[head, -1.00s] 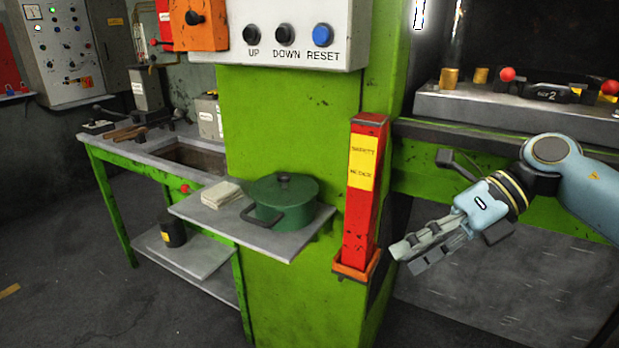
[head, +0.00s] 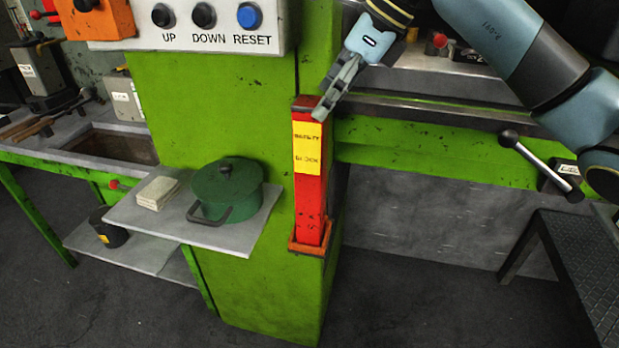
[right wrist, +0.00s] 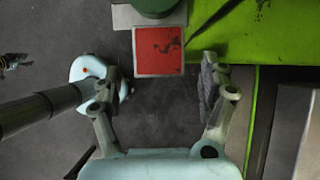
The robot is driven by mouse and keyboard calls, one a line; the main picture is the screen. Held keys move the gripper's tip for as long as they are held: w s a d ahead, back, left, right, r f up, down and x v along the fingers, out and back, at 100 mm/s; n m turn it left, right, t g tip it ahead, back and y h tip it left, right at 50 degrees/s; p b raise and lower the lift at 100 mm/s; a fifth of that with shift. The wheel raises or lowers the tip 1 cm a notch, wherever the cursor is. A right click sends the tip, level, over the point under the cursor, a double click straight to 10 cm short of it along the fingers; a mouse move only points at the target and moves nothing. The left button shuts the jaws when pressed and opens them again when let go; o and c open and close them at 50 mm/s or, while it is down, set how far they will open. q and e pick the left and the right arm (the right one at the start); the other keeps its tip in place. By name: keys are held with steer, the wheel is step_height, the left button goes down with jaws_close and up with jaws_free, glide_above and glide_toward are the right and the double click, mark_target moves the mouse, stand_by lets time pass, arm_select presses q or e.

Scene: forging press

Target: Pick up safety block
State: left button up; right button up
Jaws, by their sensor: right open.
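The safety block (head: 309,205) is a tall red bar with a yellow label. It stands upright in an orange holder (head: 306,249) on the green press column. In the right wrist view its square red top (right wrist: 159,51) lies just beyond the space between the fingers. My right gripper (head: 325,108) is open and empty, pointing down at the block's top end from above. In the right wrist view its two fingers (right wrist: 160,85) are spread wide, with floor between them. In the head view the fingers overlap the block's top right corner; contact cannot be told. My left gripper does not show clearly.
A control panel (head: 262,45) is above. A lever (head: 540,160) and dark step (head: 590,270) are on the right. A workbench (head: 40,155) stands far left.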

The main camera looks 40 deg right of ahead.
steer(key=p+x, duration=0.2)
steer(key=x, duration=0.3)
steer(key=shift+a, duration=0.1)
steer(key=c, duration=0.4)
jaws_close()
steer(key=shift+w, duration=0.1)
